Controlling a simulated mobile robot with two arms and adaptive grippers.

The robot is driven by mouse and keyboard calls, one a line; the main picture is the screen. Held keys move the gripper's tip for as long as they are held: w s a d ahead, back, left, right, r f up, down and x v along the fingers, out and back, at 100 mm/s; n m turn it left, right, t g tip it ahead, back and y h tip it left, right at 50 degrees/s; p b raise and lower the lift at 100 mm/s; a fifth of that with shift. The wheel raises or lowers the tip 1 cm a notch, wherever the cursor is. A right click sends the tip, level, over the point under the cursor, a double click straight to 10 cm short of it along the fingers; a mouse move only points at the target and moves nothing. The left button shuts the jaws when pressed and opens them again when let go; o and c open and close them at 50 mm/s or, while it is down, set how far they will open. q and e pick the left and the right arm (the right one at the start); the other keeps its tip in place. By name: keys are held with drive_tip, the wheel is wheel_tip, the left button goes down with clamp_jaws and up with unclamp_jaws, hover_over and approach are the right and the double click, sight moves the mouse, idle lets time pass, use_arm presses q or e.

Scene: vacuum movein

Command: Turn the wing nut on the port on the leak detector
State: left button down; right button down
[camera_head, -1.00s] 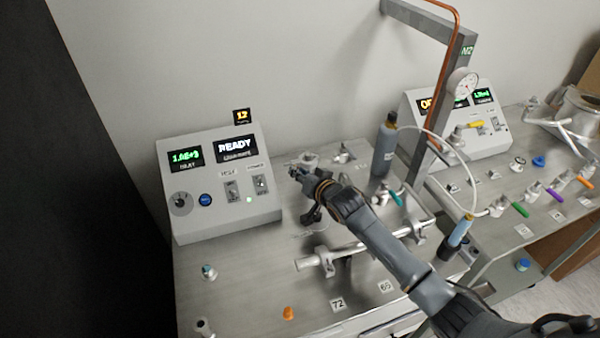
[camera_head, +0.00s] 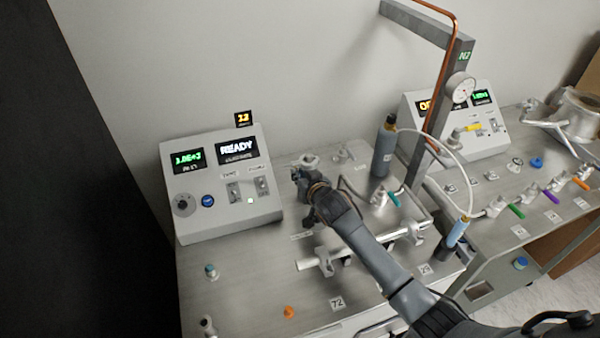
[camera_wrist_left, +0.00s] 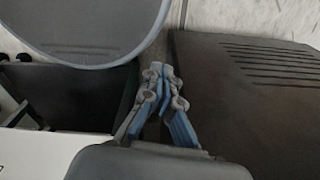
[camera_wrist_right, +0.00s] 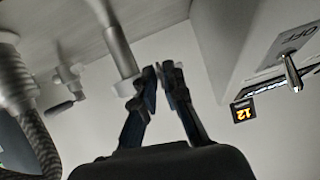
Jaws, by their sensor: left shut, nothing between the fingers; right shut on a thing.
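The leak detector is the grey console (camera_head: 225,185) with a "READY" screen, standing on a steel bench top. A metal port (camera_head: 310,161) rises from the bench just right of it. My right gripper (camera_head: 297,174) is at this port, its fingers hiding part of it. In the right wrist view the fingertips (camera_wrist_right: 163,72) are closed beside the port's tube (camera_wrist_right: 120,50). They are shut on a small part there, taken as the wing nut, which the fingers mostly hide. My left gripper (camera_wrist_left: 161,72) is shut and empty, away from the port.
A dark grey cylinder (camera_head: 384,150) stands behind the arm, near a tall grey frame (camera_head: 446,95). An orange part (camera_head: 289,312) sits at the front. A second console (camera_head: 470,122) stands at right.

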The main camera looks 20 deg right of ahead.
drive_tip(key=c, duration=1.7)
unclamp_jaws()
drive_tip(key=shift+c, duration=0.2)
drive_tip(key=v, duration=0.7)
drive_tip(key=shift+s, duration=0.2)
drive_tip(key=shift+r, duration=0.1)
